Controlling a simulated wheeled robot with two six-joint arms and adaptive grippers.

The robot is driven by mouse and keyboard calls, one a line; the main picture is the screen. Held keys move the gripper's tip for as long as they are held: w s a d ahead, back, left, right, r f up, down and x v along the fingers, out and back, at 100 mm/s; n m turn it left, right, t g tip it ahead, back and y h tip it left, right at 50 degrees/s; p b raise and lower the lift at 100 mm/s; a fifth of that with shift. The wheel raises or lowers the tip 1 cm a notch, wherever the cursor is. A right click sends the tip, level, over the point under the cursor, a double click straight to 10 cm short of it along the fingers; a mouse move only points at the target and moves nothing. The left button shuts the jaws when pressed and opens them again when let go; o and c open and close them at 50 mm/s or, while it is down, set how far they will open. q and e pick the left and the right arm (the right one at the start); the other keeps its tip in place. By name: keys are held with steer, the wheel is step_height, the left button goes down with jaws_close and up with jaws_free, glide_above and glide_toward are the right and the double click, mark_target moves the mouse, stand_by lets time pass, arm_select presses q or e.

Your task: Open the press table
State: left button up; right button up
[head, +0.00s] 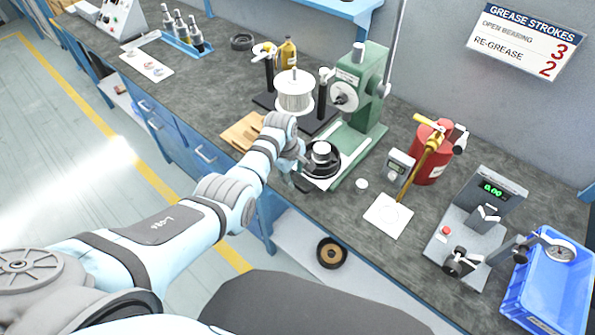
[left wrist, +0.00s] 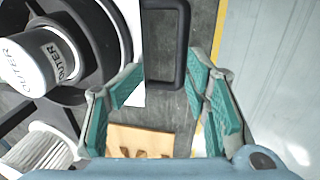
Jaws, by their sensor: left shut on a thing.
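The green press (head: 366,90) stands on the bench, with a black round press table (head: 322,160) low at its front. A white cylinder marked OUTER sits on the table; it shows at the left of the left wrist view (left wrist: 35,62). A black loop handle (left wrist: 184,42) sticks out beside the table. My left gripper (head: 300,178) is at the front of the press table. The exact contact is partly hidden. My right gripper is in neither view.
A wooden block (head: 241,131) lies left of the gripper. The bench's front edge runs just below the gripper.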

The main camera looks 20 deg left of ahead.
arm_select(q)
steer(key=shift+a+f, duration=0.1)
steer(key=shift+a, duration=0.15)
steer(key=shift+w+d, duration=0.2)
steer(key=r+p, duration=0.1)
steer(key=p, duration=0.1)
steer(key=r+p, duration=0.1)
steer(key=p, duration=0.1)
steer(key=shift+a+r, duration=0.2)
steer(key=shift+r, duration=0.15)
step_height(320, 180, up, 14)
steer(key=s+p, duration=0.1)
steer(key=s, duration=0.1)
steer(key=shift+s+a+f, duration=0.25)
steer(key=shift+s+a, duration=0.05)
steer(key=shift+a, duration=0.05)
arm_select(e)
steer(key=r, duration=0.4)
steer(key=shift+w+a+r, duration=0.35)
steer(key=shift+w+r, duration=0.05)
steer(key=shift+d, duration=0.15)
